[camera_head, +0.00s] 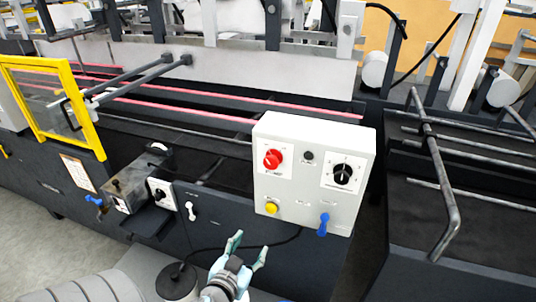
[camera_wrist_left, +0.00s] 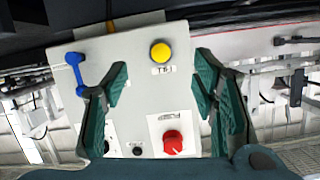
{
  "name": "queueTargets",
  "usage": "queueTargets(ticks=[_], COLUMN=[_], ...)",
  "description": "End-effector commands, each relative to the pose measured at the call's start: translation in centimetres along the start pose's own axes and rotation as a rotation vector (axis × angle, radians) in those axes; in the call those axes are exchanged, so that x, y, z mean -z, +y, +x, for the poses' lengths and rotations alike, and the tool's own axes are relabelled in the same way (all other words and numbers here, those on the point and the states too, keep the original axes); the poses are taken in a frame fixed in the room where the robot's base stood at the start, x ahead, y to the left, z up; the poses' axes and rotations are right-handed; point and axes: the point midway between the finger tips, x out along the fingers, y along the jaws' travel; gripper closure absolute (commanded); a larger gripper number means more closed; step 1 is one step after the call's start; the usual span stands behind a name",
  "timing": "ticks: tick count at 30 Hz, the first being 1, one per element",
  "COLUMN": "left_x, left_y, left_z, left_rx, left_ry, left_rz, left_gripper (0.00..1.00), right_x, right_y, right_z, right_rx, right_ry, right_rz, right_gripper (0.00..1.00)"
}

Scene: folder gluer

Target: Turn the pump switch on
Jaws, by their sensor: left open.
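A white control box (camera_head: 314,172) carries a red knob (camera_head: 272,159), a black dial (camera_head: 343,174), a yellow button (camera_head: 271,208) and a blue lever (camera_head: 322,225). I cannot read which control is labelled as the pump switch. My left gripper (camera_head: 248,248) is open and empty, below and in front of the box, apart from it. In the left wrist view the box face appears upside down between the open fingers (camera_wrist_left: 158,82). The red knob (camera_wrist_left: 173,142), yellow button (camera_wrist_left: 161,53) and blue lever (camera_wrist_left: 76,72) show there; the black dial is mostly hidden by a finger.
A smaller box with a black rotary switch (camera_head: 159,194) stands left of the control box. A white handle (camera_head: 191,210) and another blue lever (camera_head: 94,200) are near it. A yellow-framed guard (camera_head: 100,130) is at left; a bent metal bar (camera_head: 437,165) is at right.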

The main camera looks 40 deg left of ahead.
Motion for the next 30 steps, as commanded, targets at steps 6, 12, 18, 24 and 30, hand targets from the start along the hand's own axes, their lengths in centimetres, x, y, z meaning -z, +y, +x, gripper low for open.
queueTargets(ticks=[6, 12, 18, 24, 30], left_x=[16.1, 17.1, 17.9, 20.4, 21.0], left_y=[-2.0, -2.0, -2.1, -2.5, -2.6], left_z=[-6.4, -4.0, 1.2, 5.2, 6.9], left_rx=[0.021, 0.020, 0.020, 0.021, 0.019], left_ry=[0.299, 0.328, 0.330, 0.317, 0.316], left_rz=[-0.154, -0.166, -0.167, -0.167, -0.166], left_gripper=[0.47, 0.47, 0.47, 0.47, 0.47], right_x=[1.0, 1.0, 0.5, 0.6, 0.6], right_y=[0.4, 0.4, 0.0, -0.1, -0.1], right_z=[-3.1, -0.4, 5.2, 4.5, 4.3], right_rx=[-0.003, -0.005, -0.005, -0.003, -0.003], right_ry=[0.014, 0.017, 0.017, 0.016, 0.016], right_rz=[0.000, -0.001, -0.001, 0.000, 0.000], right_gripper=[0.60, 0.60, 0.60, 0.60, 0.60])
